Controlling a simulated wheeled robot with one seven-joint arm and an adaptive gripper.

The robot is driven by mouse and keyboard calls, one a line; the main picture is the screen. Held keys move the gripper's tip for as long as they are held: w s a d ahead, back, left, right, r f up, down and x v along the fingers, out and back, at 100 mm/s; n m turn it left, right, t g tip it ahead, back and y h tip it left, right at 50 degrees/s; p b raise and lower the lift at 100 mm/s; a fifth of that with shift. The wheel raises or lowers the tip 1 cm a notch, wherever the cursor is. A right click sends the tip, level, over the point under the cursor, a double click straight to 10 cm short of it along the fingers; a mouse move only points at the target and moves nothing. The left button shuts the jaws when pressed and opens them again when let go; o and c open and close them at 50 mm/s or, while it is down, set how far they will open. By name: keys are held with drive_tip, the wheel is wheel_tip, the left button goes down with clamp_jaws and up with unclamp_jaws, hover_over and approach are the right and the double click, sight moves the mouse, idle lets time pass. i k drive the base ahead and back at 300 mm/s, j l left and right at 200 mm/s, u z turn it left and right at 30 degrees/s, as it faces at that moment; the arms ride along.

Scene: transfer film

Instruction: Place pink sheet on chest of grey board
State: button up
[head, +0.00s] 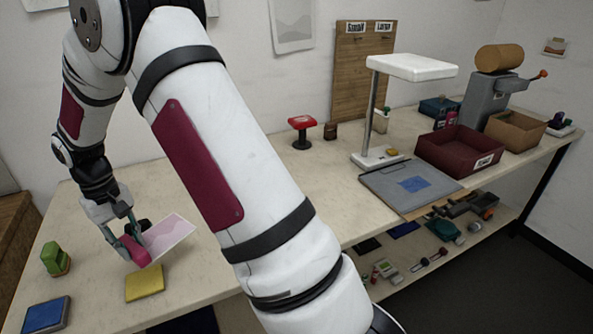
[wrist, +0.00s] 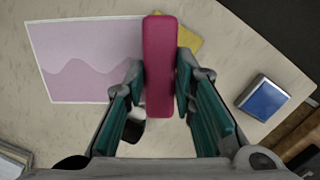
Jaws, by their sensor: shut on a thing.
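The pink sheet (head: 170,236) has a pale border and a darker wave pattern. One edge of it meets a thick magenta bar (head: 134,250), and they look joined. My gripper (head: 123,236) is at the left of the table, with its fingers shut on the bar. The wrist view shows the bar (wrist: 160,65) between the fingers and the sheet (wrist: 85,62) out to the left. In the head view the sheet looks tilted; whether it touches the table is unclear. The grey board (head: 386,188) lies flat at the table's front right, with a blue patch (head: 413,184) on it.
A yellow pad (head: 145,283) lies just in front of the bar. A green stamp (head: 55,259) and blue pad (head: 45,315) are at the left. A white lamp-like stand (head: 411,67) rises behind the board. A maroon bin (head: 459,150) is to its right. My arm hides the middle.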

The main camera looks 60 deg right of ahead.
sight(414, 184)
drive_tip(key=k+l+u, duration=0.15)
drive_tip(key=l, duration=0.25)
drive_tip(key=k+l+u, duration=0.15)
drive_tip(key=l, duration=0.2)
drive_tip(key=k+l+u, duration=0.15)
drive_tip(key=l, duration=0.25)
drive_tip(key=k+l+u, duration=0.2)
drive_tip(key=k+l, duration=0.3)
drive_tip(key=l, duration=0.15)
drive_tip(key=k+l, duration=0.3)
drive_tip(key=l, duration=0.2)
drive_tip(key=k+l, duration=0.3)
drive_tip(key=l, duration=0.15)
drive_tip(key=k+l+u, duration=0.1)
drive_tip(key=k+l, duration=0.2)
drive_tip(key=l, duration=0.2)
drive_tip(key=k+l, duration=0.3)
drive_tip(key=l, duration=0.15)
